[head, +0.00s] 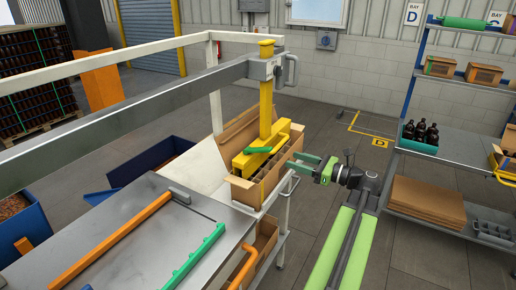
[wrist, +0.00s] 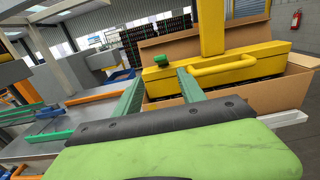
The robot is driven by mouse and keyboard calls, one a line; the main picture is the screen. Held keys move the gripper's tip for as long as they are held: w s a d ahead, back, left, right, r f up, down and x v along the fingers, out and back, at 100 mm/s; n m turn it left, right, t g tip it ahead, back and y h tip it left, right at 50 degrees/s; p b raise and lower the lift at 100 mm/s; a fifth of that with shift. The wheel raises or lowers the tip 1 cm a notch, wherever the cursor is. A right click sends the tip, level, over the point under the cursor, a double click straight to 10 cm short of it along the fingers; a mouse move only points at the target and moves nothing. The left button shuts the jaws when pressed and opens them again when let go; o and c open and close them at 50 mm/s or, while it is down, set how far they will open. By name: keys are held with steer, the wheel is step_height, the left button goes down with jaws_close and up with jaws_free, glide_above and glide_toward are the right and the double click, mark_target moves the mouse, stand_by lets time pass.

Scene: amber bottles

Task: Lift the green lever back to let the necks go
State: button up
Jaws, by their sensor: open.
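The green lever (head: 259,150) sticks out from the front of the yellow lifting head (head: 262,146), which hangs on a yellow post. My gripper (head: 298,163) is open and empty, to the right of the box and apart from the lever. In the wrist view my gripper (wrist: 158,80) points at the yellow head, with a yellow handle bar (wrist: 224,70) at right.
A grey overhead rail (head: 140,107) carries the post. A metal table (head: 140,215) with an orange bar (head: 118,240) and a green bar (head: 195,257) lies at left. A shelf rack (head: 440,145) with dark bottles (head: 421,133) stands at right. Floor between is clear.

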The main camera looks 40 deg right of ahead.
mark_target(257, 149)
steer(key=x, duration=1.5)
steer(key=shift+w, duration=0.3)
steer(key=shift+c, duration=0.2)
jaws_close()
steer(key=shift+a, duration=0.1)
